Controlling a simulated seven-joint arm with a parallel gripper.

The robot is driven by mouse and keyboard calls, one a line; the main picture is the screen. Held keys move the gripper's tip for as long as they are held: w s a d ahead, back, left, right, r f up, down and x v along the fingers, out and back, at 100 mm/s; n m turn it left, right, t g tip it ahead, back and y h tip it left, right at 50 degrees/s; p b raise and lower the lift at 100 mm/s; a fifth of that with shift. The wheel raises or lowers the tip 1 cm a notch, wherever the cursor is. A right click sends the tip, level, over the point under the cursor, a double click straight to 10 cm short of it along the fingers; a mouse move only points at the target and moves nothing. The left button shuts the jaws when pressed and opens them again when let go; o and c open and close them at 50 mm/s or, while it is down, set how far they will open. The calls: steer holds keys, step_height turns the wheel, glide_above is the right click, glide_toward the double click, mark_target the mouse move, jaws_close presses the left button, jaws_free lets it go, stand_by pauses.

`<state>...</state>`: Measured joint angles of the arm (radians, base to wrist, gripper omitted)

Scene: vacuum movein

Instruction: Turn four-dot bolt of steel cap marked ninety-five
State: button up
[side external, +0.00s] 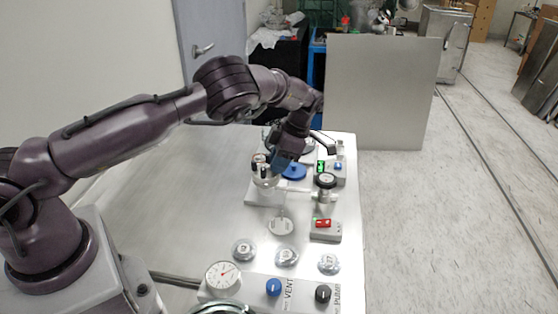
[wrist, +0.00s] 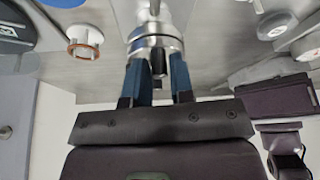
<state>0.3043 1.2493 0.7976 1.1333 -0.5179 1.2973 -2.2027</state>
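My gripper (wrist: 157,70) has two blue fingers, held apart, in the wrist view. Their tips are close to a round steel fitting (wrist: 155,43). A dark post (wrist: 158,62) shows between the fingers, with a gap on each side; I cannot tell whether the tips touch the fitting. In the side view, my gripper (side external: 274,163) is low over the far part of the bench, beside a blue disc (side external: 293,172). Three round steel caps (side external: 244,250) (side external: 286,257) (side external: 328,263) lie in a row at the near end. Their marks are too small to read, and no four-dot bolt can be made out.
A white gauge (side external: 223,275), blue knob (side external: 273,287) and black knob (side external: 323,293) sit on the near panel. A red switch box (side external: 325,229) and black-topped valve (side external: 325,182) line the right edge. The bench's left side (side external: 175,195) is clear. An orange-rimmed white port (wrist: 85,42) is nearby.

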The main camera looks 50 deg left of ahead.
jaws_close()
steer(key=m, duration=0.2)
steer(key=m+t+y, duration=0.1)
steer(key=m, duration=0.1)
steer(key=shift+m+t, duration=0.3)
steer(key=shift+m, duration=0.1)
steer(key=shift+o, duration=0.8)
jaws_free()
steer(key=v, duration=1.3)
steer(key=shift+d, duration=0.2)
steer(key=shift+o, duration=0.2)
